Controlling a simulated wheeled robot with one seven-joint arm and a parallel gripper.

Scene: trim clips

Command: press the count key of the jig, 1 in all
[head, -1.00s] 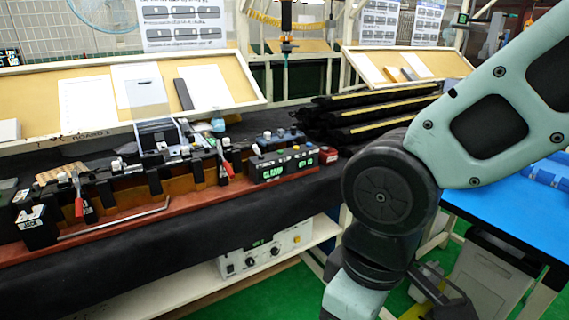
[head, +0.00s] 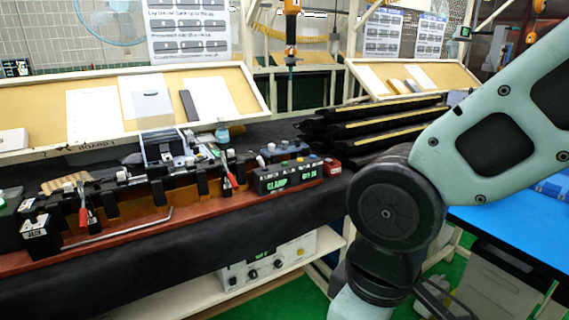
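The jig is a long red-brown base (head: 130,232) with black clamps and red-handled levers (head: 229,173) along the black-covered bench. At its right end is a black control box (head: 287,180) with green lit text; the left display reads CLAMP, the right one is too small to read surely. Several small keys (head: 291,165) line its top; I cannot tell which is the count key. My arm hangs at the right, clear of the box, its forearm running down out of the picture. My gripper is not in view, and nothing of mine visibly touches the jig.
A red block (head: 332,167) sits right of the control box. Black strips (head: 370,125) are stacked behind it. Slanted boards (head: 60,105) with papers stand at the back. A white unit with knobs (head: 268,262) is on the shelf below. A blue table (head: 510,240) is at the right.

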